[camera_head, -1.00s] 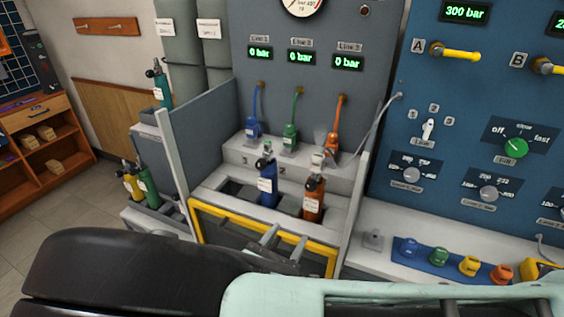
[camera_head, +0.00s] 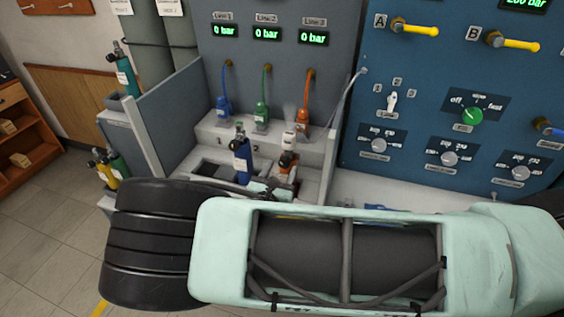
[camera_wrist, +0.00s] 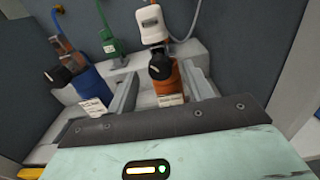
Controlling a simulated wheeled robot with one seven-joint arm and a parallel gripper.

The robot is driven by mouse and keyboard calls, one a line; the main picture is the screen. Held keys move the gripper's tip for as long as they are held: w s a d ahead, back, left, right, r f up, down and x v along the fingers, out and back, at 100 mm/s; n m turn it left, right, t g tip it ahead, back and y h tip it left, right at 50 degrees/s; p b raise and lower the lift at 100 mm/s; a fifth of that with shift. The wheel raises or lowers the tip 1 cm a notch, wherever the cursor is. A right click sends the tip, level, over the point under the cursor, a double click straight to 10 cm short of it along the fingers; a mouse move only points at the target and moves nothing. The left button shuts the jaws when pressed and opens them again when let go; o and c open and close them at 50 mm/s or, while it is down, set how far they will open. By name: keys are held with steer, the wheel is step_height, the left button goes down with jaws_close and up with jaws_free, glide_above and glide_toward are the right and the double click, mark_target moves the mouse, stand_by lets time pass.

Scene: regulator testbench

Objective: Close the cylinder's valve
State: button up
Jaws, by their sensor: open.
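Two small cylinders stand in the bench slots, a blue one (camera_head: 242,165) and an orange one (camera_head: 285,168) to its right. In the wrist view, the orange cylinder (camera_wrist: 167,85) has a black valve knob (camera_wrist: 161,68) facing me and a white piece (camera_wrist: 152,24) above it. The blue cylinder (camera_wrist: 92,88) has its own black knob (camera_wrist: 58,76). My gripper (camera_wrist: 163,90) is open, its grey fingers on either side of the orange cylinder. I cannot tell whether they touch it. In the head view, my arm hides the cylinders' lower parts.
Blue, green and orange hose connectors (camera_head: 262,112) hang behind the cylinders, under displays reading 0 bar. A grey side wall (camera_head: 180,105) bounds the bay at left. The blue control panel (camera_head: 440,130) with knobs and yellow handles stands at right.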

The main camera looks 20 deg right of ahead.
steer(key=shift+x, duration=1.1)
steer(key=c, duration=1)
steer(key=shift+m, duration=0.4)
steer(key=m, duration=0.3)
steer(key=shift+m, duration=2)
